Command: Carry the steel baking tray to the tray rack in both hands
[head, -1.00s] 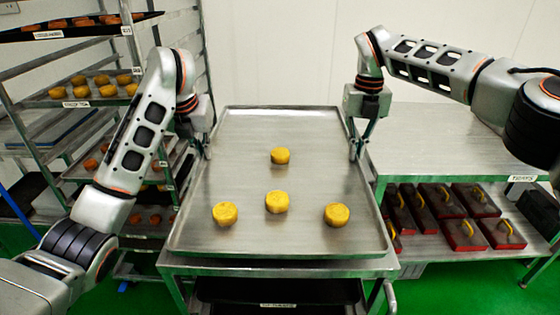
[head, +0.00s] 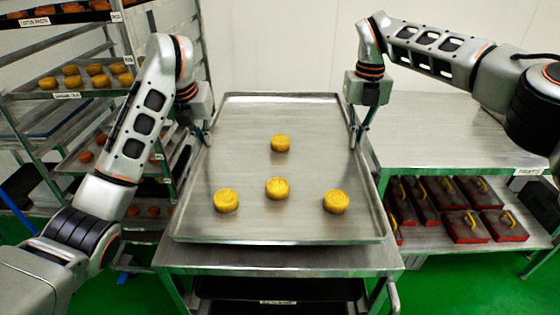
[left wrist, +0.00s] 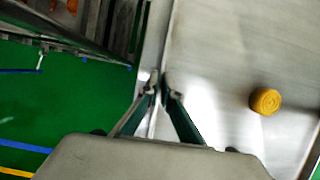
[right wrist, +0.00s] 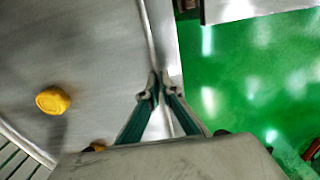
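The steel baking tray (head: 235,238) is held level just above the steel cart (head: 280,256), with a gap showing at its front edge. Several round yellow pastries (head: 277,189) sit on it, three across the front and one behind. My left gripper (head: 207,138) is shut on the tray's left rim; the left wrist view shows its fingertips (left wrist: 157,84) pinching that rim. My right gripper (head: 355,142) is shut on the right rim, also seen in the right wrist view (right wrist: 158,82). The tray rack (head: 130,40) stands at the left, partly hidden behind my left arm.
The rack's levels hold trays of pastries (head: 95,69). A steel table (head: 450,130) stands close to the tray's right, with several red-based boxes with yellow handles (head: 465,227) on its lower shelf. Green floor (head: 450,285) is clear in front right.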

